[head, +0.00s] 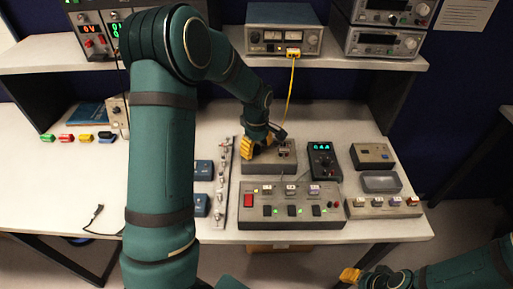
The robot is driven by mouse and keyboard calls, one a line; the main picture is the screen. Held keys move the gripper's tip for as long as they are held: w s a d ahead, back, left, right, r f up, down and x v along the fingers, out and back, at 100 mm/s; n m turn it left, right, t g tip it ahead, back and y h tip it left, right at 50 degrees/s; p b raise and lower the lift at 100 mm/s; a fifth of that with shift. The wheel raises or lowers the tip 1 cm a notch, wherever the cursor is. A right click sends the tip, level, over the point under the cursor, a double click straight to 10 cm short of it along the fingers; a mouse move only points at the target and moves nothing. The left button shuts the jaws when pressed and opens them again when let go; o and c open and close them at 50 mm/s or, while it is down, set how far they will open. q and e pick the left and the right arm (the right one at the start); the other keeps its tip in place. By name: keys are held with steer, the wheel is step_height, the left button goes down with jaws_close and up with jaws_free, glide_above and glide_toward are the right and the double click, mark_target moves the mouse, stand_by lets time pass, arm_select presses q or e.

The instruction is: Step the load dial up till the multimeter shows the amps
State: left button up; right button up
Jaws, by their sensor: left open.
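My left gripper (258,145) reaches down from above to the grey box (262,168) in the middle of the bench. Its yellow fingers are open at the top of this box. The load dial cannot be made out; the gripper covers that part of the box. A small dark fitting (285,149) shows on the box to the right of the fingers. The black multimeter (322,160) lies just right of the box, with lit green characters too small to read surely. My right gripper (350,275) is low at the right, off the bench, with a yellow finger showing.
A grey panel (257,222) with switches and a red button stands in front of the box. A strip of fittings (220,215) lies at left, and a smaller box (372,156) at right. A yellow cable (291,85) hangs from a shelf instrument (268,43). The left bench is mostly clear.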

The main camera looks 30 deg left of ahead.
arm_select(q)
jaws_close()
stand_by(0.4)
steer(key=m, duration=0.4)
steer(key=shift+m, duration=2.2)
jaws_free()
